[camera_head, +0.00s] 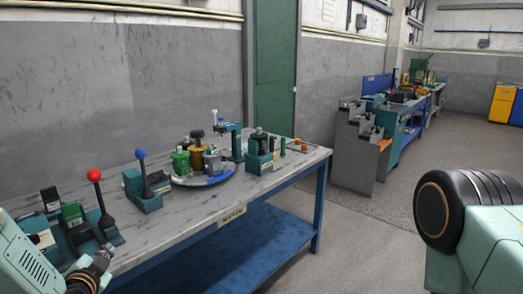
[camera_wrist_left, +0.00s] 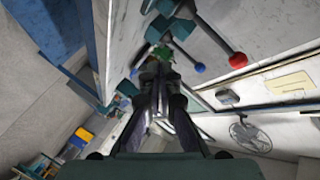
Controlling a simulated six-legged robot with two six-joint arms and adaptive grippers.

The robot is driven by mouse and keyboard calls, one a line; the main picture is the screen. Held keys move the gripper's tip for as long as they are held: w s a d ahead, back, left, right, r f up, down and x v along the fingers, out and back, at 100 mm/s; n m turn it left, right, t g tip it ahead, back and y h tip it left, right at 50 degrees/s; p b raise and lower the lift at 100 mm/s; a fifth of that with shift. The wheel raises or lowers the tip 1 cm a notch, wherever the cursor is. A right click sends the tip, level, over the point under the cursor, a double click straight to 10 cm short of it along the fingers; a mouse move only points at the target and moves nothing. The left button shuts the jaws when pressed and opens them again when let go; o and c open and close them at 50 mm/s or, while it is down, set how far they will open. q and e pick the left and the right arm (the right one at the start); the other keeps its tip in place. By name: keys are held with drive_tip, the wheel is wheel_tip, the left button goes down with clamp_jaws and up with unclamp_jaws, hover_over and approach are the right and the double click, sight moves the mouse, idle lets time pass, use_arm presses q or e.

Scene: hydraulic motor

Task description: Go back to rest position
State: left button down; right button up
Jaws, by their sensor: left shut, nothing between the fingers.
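My left gripper (camera_head: 100,260) is at the lower left of the head view, in front of the workbench's near left end. In the left wrist view its two dark fingers (camera_wrist_left: 158,78) are together with nothing between them. It is apart from the levers and tools on the bench. The workbench (camera_head: 190,222) has a grey top and blue legs. My right gripper is in neither view.
A red-knobbed lever (camera_head: 98,190) and a blue-knobbed lever (camera_head: 142,170) stand near the gripper. A round tray (camera_head: 217,178) holds green and gold parts. Shelves (camera_head: 352,155) stand beyond. Open floor (camera_head: 345,235) lies right of the bench.

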use_arm(q)
drive_tip(key=s+d+f+n+g+h, duration=0.2)
drive_tip(key=s+d+f+n+g, duration=0.3)
drive_tip(key=s+d+f, duration=0.5)
drive_tip(key=s+d+f+n+g, duration=0.1)
drive_tip(key=s+d+f+g, duration=0.1)
drive_tip(key=s, duration=0.8)
drive_tip(key=s+d+f+n+g+h+b, duration=0.1)
drive_tip(key=s+f+g, duration=0.3)
drive_tip(key=s, duration=0.6)
drive_tip(key=s+d+f+n+g, duration=0.1)
drive_tip(key=s+d+f+g, duration=0.2)
drive_tip(key=s, duration=0.7)
drive_tip(key=shift+s+d+f+g+h+b, duration=0.15)
drive_tip(key=shift+d+f+g+h+b, duration=0.2)
drive_tip(key=shift+f, duration=0.5)
drive_tip(key=shift+d, duration=0.1)
